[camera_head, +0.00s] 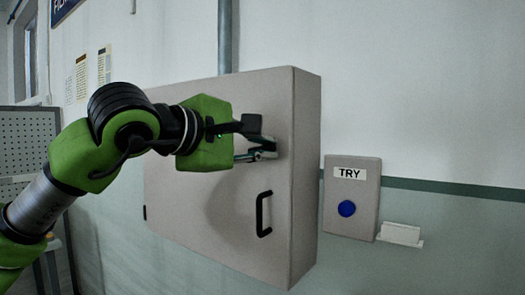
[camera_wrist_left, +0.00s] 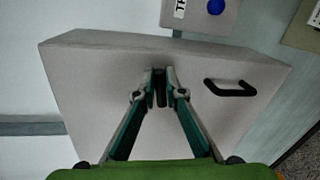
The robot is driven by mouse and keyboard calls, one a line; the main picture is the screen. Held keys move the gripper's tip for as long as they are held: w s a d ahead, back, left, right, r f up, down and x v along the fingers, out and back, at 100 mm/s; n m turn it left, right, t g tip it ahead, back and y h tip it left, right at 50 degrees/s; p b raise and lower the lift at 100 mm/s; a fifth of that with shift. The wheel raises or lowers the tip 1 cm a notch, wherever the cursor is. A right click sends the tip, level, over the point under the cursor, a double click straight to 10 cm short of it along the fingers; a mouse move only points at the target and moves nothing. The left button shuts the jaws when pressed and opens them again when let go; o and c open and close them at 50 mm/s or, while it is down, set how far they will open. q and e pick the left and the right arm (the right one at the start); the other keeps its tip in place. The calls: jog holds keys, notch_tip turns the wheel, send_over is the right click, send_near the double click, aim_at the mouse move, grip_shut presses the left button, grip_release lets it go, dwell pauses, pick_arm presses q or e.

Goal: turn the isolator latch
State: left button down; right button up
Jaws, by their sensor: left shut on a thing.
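The grey isolator cabinet (camera_head: 200,230) hangs on the wall with its door shut. It also fills much of the left wrist view (camera_wrist_left: 90,85). My left gripper (camera_head: 268,149) is at the upper right part of the door. In the left wrist view its fingers (camera_wrist_left: 160,88) are shut on a small dark piece, the latch (camera_wrist_left: 160,75), which stands out from the door. The fingers hide most of the latch, so its angle is hard to tell. A black door handle (camera_head: 263,214) is below the gripper, apart from it. My right gripper is not in view.
A grey box marked TRY (camera_head: 351,175) with a blue button (camera_head: 347,208) is on the wall right of the cabinet. A small white ledge (camera_head: 400,234) is beside it. A conduit (camera_head: 225,40) runs up from the cabinet. A perforated panel (camera_head: 28,140) stands at far left.

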pick_arm(q)
jog(key=shift+s+f+m+y+b, duration=0.1)
jog(key=shift+f+m+y+b, duration=0.15)
jog(key=shift+m, duration=0.65)
jog(key=c, duration=2.1)
grip_release()
jog(key=shift+d, duration=0.1)
jog(key=v, duration=1.2)
jog(key=shift+d+f, duration=0.1)
jog(key=shift+f, duration=0.05)
